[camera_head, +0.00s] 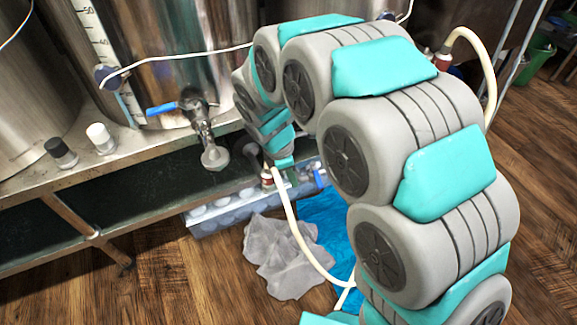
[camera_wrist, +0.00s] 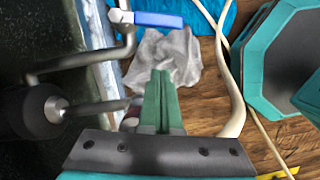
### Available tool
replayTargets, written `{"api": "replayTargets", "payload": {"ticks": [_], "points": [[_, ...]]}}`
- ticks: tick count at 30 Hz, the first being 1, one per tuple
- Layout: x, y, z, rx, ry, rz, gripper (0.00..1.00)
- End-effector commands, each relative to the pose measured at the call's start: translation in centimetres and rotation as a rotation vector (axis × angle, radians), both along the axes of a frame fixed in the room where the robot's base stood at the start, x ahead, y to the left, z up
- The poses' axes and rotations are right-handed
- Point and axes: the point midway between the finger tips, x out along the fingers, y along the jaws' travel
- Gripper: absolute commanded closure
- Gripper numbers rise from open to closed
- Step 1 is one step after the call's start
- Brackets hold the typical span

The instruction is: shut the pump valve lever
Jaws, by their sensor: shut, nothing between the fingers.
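The pump valve lever, a blue handle (camera_wrist: 158,19) on a metal valve (camera_wrist: 122,17), shows at the top of the wrist view, pointing right. In the head view, a small blue handle (camera_head: 320,176) shows low beside my arm, partly hidden. My gripper (camera_wrist: 160,75) is shut and empty, its green fingers together, below and apart from the lever in the wrist view. A dark motor-like body with a metal shaft end (camera_wrist: 55,108) and metal pipes lie left of the fingers.
A second blue lever (camera_head: 161,108) sits on the steel tank's valve. A pale hose (camera_head: 293,222) runs down to the floor near a grey cloth (camera_head: 286,258) and blue sheet (camera_head: 325,223). Two small bottles (camera_head: 100,138) stand on the steel shelf (camera_head: 150,150). Wood floor at left is clear.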

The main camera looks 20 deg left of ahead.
Motion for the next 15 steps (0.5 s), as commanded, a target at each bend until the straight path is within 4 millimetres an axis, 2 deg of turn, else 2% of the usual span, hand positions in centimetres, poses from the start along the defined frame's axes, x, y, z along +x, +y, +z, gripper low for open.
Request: {"api": "replayTargets", "payload": {"ticks": [1,2,9,15], "points": [[0.1,-0.3,-1.0,-0.001,0.002,-0.002,1.00],[0.3,-0.6,-1.2,-0.001,0.001,-0.002,1.00],[1.6,-3.2,-0.9,0.001,0.003,-0.004,1.00],[2.0,-3.8,-0.9,0.000,0.002,-0.001,1.00]]}}
